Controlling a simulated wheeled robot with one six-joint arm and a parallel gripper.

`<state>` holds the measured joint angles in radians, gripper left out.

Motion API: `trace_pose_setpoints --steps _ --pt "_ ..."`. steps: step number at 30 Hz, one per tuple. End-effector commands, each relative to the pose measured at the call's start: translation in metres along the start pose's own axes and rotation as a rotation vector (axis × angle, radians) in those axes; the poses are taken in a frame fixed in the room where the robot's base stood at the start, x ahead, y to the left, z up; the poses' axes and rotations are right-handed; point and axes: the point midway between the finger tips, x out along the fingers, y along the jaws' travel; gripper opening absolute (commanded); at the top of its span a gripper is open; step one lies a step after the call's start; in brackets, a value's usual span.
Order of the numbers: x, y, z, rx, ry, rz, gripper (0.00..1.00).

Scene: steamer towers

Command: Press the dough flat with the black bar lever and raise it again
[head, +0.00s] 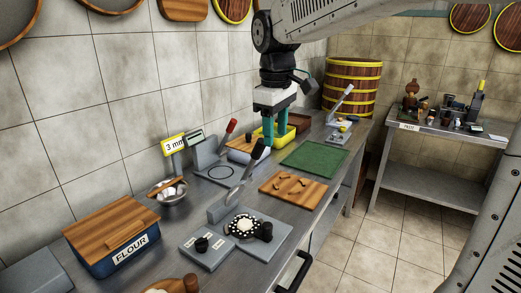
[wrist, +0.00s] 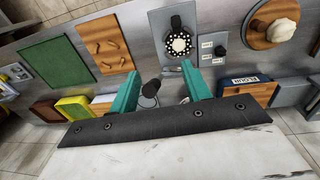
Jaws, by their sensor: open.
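The lever with a black grip (head: 258,150) rises on a grey shaft from a grey base on the counter, tilted up. In the wrist view its black grip (wrist: 151,88) shows between my open fingers. My gripper (head: 275,137) has teal fingers, is open and empty, and points down close to the grip; I cannot tell if they touch. A black dotted disc (head: 231,228) with a pale centre, perhaps dough, lies on the base plate; it also shows in the wrist view (wrist: 179,54). Another pale dough lump (wrist: 281,29) sits on a round wooden board at the upper right.
A red-handled lever (head: 231,125) stands behind, beside a "3 mm" sign (head: 175,144). A steel bowl (head: 170,200), flour box (head: 115,252), wooden board (head: 292,203), green mat (head: 314,160) and yellow tray (head: 262,142) crowd the counter.

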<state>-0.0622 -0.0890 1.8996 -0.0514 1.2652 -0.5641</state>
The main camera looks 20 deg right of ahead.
Motion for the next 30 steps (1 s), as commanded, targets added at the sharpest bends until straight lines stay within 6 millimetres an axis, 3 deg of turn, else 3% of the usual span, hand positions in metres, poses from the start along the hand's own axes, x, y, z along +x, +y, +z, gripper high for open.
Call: trace_pose_setpoints --steps 1,3,9,24,30 --pt "0.004 0.01 -0.019 -0.041 -0.008 -0.001 0.48" --pt "0.007 0.02 -0.038 -0.094 -0.011 0.0 0.48" --pt "0.014 0.033 -0.063 -0.165 -0.016 0.003 0.48" --pt "0.081 0.033 -0.063 -0.168 -0.017 0.002 0.48" --pt "0.09 0.034 -0.062 -0.168 -0.015 0.003 0.48"
